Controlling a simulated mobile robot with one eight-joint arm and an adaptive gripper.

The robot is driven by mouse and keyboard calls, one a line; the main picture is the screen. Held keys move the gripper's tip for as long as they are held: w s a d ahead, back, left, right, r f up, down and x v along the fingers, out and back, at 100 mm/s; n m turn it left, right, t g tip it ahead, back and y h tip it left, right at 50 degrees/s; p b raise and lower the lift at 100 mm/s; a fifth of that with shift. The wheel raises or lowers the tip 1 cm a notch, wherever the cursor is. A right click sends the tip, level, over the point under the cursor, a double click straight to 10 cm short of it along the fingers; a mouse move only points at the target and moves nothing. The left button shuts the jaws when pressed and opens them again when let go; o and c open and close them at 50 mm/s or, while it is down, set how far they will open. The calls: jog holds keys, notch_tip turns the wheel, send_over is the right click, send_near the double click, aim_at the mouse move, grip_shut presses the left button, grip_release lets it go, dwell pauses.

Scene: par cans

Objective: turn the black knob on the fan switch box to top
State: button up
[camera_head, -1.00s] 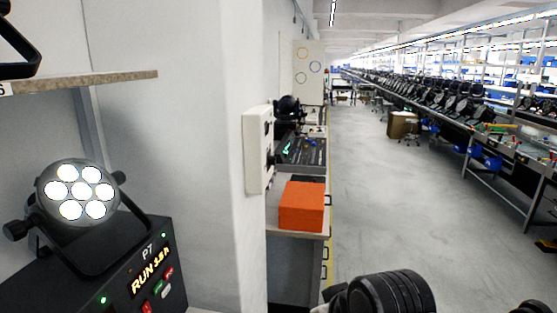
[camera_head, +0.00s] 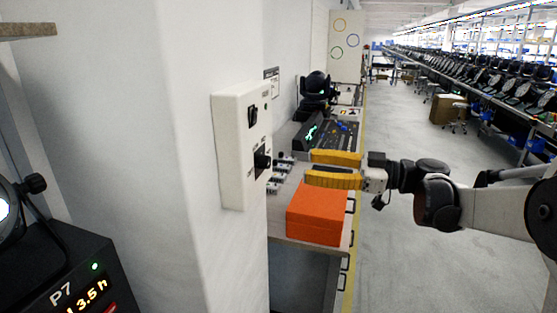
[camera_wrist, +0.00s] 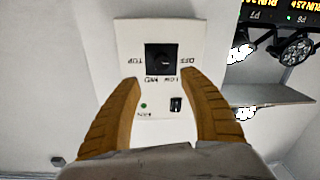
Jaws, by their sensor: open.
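The white fan switch box (camera_head: 232,150) is mounted on the wall pillar in the head view. Its black knob (camera_head: 262,160) sticks out from its lower half. In the wrist view, the box (camera_wrist: 205,40) appears upside down, with the knob (camera_wrist: 161,57) among printed labels and "TOP" at picture left. I cannot tell where the knob points. My gripper (camera_head: 308,168) is open and empty, its yellow fingers aimed at the knob but apart from it. In the wrist view, my gripper (camera_wrist: 161,77) has its fingertips on either side, just below the knob in the picture.
A small black rocker switch (camera_head: 252,116) is on the same box; it also shows in the wrist view (camera_wrist: 176,104). An orange box (camera_head: 318,212) stands on the bench below my gripper. A black device labelled P7 (camera_head: 65,275) is at lower left. The aisle floor is open.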

aim_at(270, 162)
jog(key=b+x, duration=0.2)
jog(key=x, duration=0.8)
jog(key=shift+s+a+b, duration=0.1)
jog(key=shift+s+b, duration=0.05)
jog(key=shift+b, duration=0.15)
jog(key=shift+c, duration=0.3)
grip_shut()
